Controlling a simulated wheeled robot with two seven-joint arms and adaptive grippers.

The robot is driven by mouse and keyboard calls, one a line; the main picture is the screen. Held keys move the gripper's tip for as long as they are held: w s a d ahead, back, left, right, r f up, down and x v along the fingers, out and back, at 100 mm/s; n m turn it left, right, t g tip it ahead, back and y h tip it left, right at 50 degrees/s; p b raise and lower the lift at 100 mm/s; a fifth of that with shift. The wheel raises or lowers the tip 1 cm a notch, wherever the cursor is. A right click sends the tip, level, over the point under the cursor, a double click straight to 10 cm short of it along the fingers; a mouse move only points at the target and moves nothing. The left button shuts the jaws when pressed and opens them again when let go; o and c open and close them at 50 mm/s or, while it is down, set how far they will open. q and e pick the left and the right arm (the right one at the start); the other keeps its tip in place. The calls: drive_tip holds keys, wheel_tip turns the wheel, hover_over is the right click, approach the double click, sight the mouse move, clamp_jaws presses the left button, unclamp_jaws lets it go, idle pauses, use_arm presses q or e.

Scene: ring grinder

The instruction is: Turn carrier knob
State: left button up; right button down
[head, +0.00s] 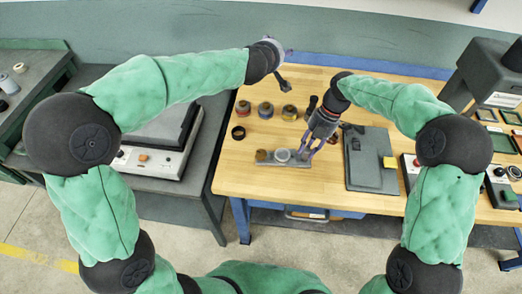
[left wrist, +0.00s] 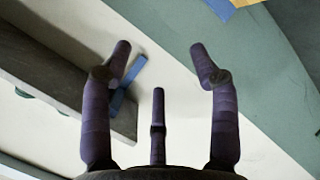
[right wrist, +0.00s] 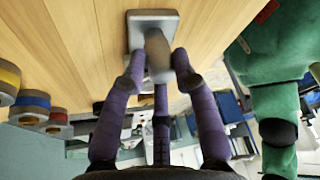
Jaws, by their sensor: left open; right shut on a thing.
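The carrier (head: 290,165) is a narrow grey plate lying on the wooden table in the head view. It bears a brown round piece at its left and a pale ring at its middle. My right gripper (head: 307,148) is over its right end, pointing down. In the right wrist view its fingers (right wrist: 157,66) are shut on a brown knob (right wrist: 156,42) that stands on the grey plate (right wrist: 150,15). The fingers hide this knob in the head view.
Several coloured rings (head: 265,110) stand behind the carrier, with a black ring (head: 238,132) to their left. A machine (head: 160,145) stands left of the table. The table's front left is clear.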

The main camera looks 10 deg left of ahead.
use_arm(q)
drive_tip(key=s+d+m+g+h, duration=0.2)
drive_tip(key=s+d+m+h, duration=0.15)
drive_tip(key=d+m, duration=0.35)
drive_tip(key=m+g+y, duration=0.6)
drive_tip(key=m+g, duration=0.3)
drive_tip(key=g, duration=0.2)
hover_over(261, 153)
wheel_tip(261, 153, down, 14)
wheel_tip(261, 153, down, 11)
drive_tip(key=shift+f, duration=0.1)
drive_tip(key=c, duration=1.2)
